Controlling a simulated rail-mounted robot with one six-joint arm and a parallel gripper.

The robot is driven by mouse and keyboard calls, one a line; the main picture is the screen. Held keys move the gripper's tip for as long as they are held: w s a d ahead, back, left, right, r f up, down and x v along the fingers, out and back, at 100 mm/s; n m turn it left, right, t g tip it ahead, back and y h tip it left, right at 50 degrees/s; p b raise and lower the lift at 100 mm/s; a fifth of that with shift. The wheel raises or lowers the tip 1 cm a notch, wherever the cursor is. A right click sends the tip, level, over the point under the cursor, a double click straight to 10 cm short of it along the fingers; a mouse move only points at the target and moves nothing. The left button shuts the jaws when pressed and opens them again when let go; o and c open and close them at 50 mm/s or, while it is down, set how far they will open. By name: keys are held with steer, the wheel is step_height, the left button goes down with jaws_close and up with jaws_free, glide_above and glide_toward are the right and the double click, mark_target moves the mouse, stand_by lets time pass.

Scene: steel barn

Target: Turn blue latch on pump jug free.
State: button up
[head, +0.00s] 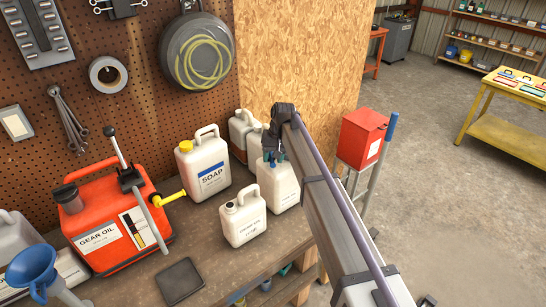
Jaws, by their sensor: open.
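My gripper (273,155) reaches down from the dark wrist at the top of my arm, over the top of a white jug (282,190) at the back right of the bench. Small blue-teal parts show at the fingertips; I cannot tell whether these are finger pads or a latch. My gripper hides the jug's top, and contact is unclear. The gripper is open, with no object seen held. A red gear oil jug (104,228) with a pump lever (117,150) and yellow spout stands at the left. No blue latch is clearly seen on it.
A soap jug (205,165) with a yellow cap, a small white jug (242,217) and another pale jug (240,130) stand close by. A dark flat pad (181,281) lies near the front. A blue funnel (30,268) is at lower left. A red box (361,136) stands beyond the bench.

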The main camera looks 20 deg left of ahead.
step_height(320, 180, up, 11)
steer(key=w+d+p, duration=0.1)
steer(key=p, duration=0.9)
steer(key=shift+d+f+p, duration=0.2)
steer(key=shift+d+p, duration=0.1)
steer(key=shift+d, duration=0.1)
steer(key=shift+c, duration=0.2)
